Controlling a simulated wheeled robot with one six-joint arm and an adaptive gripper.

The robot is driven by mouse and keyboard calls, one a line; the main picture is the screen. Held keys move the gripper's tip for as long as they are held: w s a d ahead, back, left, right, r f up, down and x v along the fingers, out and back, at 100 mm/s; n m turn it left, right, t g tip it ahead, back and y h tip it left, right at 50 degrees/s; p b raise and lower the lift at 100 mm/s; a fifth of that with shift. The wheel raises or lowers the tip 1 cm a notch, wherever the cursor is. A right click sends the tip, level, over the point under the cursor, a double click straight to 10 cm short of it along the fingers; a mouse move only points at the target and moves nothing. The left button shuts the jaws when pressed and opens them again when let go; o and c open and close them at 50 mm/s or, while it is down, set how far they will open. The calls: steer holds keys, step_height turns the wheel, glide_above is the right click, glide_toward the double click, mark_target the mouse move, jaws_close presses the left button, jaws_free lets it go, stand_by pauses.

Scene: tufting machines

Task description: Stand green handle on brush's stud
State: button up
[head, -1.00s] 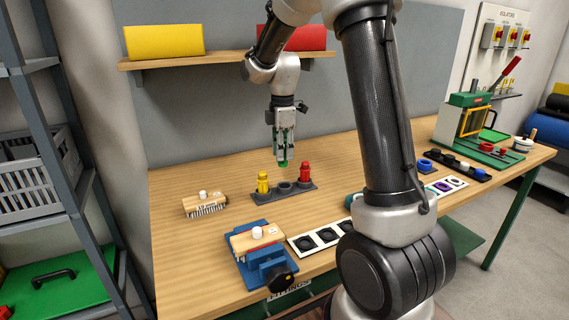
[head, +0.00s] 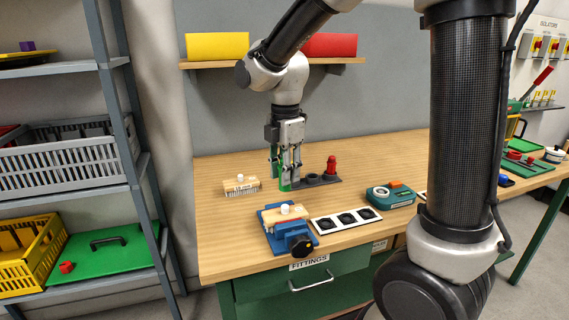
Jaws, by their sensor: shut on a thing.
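My gripper (head: 286,182) points down, shut on the green handle (head: 285,185), of which only part shows between the fingers. It is in front of the left end of the dark handle rack (head: 322,180); whether the handle touches anything there I cannot tell. A wooden brush (head: 287,216) with a white stud (head: 284,208) sits in a blue vise (head: 291,231), nearer the bench's front edge, with the stud upward and bare. A second brush (head: 242,187), also with a white stud, lies on the bench left of my gripper.
A red handle (head: 331,166) stands in the rack's right end. A white panel with dark round recesses (head: 346,220) lies right of the vise, and a teal device (head: 391,194) beyond it. A grey shelf (head: 132,150) stands left. The bench between rack and vise is clear.

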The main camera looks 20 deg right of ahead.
steer(key=shift+w+f, duration=0.1)
steer(key=shift+f, duration=2.3)
steer(key=shift+f, duration=0.7)
stand_by(0.5)
steer(key=o, duration=1.1)
steer(key=shift+o, duration=0.2)
steer(key=shift+o, duration=1.4)
steer(key=shift+r, duration=3.55)
